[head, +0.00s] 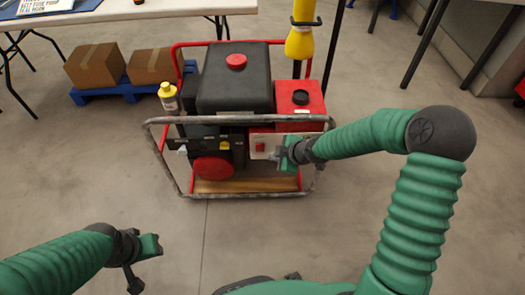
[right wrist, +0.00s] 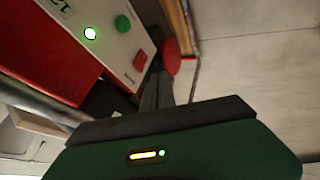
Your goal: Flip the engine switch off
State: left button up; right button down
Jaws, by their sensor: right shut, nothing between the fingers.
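The engine unit (head: 235,85) stands on the floor inside a red and grey tube frame, with a black tank on top. Its white control panel (head: 261,145) faces me on the front right. In the right wrist view the panel (right wrist: 108,45) carries a lit green light (right wrist: 90,33), a green button (right wrist: 123,23) and a red switch (right wrist: 140,60). I cannot tell the switch's position. My right gripper (head: 279,157) is shut and empty, just right of the panel; contact is unclear. My left gripper (head: 155,245) hangs over open floor at lower left, its jaws unclear.
The frame's front bar (head: 210,119) crosses above the panel. A yellow bottle (head: 168,97) is left of the engine. Cardboard boxes (head: 95,65) sit on a blue pallet (head: 105,93) at upper left, near a white table (head: 130,9). The floor in front is clear.

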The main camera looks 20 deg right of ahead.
aim_at(258, 147)
jog(key=w+f+b, duration=0.2)
jog(key=w+b, duration=0.1)
jog(key=w+f+b, duration=0.2)
jog(key=w+f, duration=0.1)
jog(key=w+a+f+b, duration=0.1)
jog(key=w+f+b, duration=0.1)
jog(key=w+b, duration=0.1)
jog(key=shift+w+a+f+b, duration=0.1)
jog(key=shift+w+f+b, duration=0.15)
jog(key=shift+w+b, duration=0.05)
jog(key=shift+r, duration=0.1)
jog(key=p, duration=0.1)
jog(key=r+p, duration=0.1)
jog(key=p, duration=0.1)
jog(key=shift+w+r+g, duration=0.15)
jog(key=shift+w+g, duration=0.15)
jog(key=shift+f+b, duration=0.4)
jog(key=shift+f, duration=0.2)
jog(key=shift+r+p, duration=0.9)
jog(key=shift+p, duration=0.05)
